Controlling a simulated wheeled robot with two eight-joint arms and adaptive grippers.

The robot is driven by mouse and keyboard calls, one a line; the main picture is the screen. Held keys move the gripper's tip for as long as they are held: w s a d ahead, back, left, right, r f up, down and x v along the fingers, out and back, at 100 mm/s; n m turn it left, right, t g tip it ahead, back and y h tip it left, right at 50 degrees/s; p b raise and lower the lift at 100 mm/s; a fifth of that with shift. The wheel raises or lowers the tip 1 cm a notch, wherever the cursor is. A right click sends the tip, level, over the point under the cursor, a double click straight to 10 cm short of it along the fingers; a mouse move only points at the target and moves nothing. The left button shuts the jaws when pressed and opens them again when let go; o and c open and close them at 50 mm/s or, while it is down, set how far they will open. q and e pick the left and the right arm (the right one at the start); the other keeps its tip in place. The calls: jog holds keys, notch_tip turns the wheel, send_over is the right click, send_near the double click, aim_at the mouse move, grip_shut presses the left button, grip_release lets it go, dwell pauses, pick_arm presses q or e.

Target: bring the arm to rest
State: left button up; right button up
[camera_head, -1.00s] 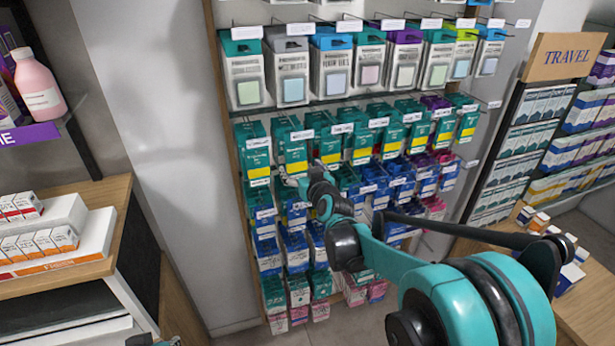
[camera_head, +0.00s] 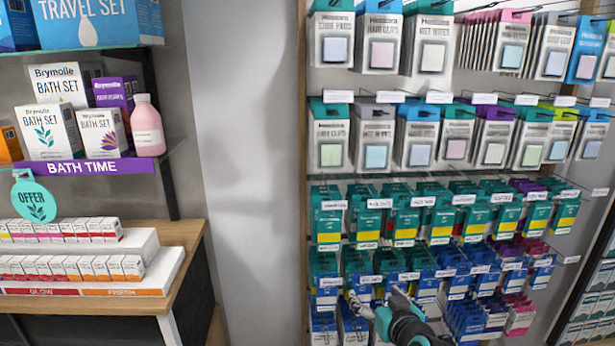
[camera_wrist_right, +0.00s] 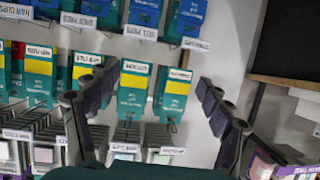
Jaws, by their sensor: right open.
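My right gripper (camera_head: 372,305) shows at the bottom of the head view, in front of the lower rows of hanging packs, with its dark and teal wrist behind it. In the right wrist view my right gripper (camera_wrist_right: 157,82) has its two dark fingers spread wide with nothing held between them. Teal and yellow packs (camera_wrist_right: 137,92) appear upside down beyond and between the fingers. I cannot tell the exact gap between the fingertips and the packs. My left arm and gripper are out of view.
The pegboard rack holds hanging packs (camera_head: 376,147) on protruding hooks with price tags. A wooden counter (camera_head: 185,237) with small boxes stands at left, below a shelf with a pink bottle (camera_head: 147,130). A bare wall panel (camera_head: 245,180) lies between.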

pick_arm(q)
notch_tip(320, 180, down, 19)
jog(key=b, duration=1.7)
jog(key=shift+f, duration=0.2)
pick_arm(e)
jog(key=s+f+g, duration=0.2)
jog(key=s+f, duration=0.5)
jog(key=f, duration=0.3)
jog(key=s+f+g+h, duration=0.1)
jog(key=s+f+g, duration=0.1)
jog(key=s+f, duration=0.5)
jog(key=s+f+m+g, duration=0.1)
jog(key=s+f+g, duration=0.1)
jog(key=s+f, duration=0.5)
notch_tip(320, 180, down, 6)
jog(key=shift+a+f+g, duration=0.1)
jog(key=shift+a+g, duration=0.1)
jog(key=shift+g, duration=0.2)
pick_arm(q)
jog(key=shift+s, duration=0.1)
pick_arm(e)
jog(key=shift+s, duration=0.1)
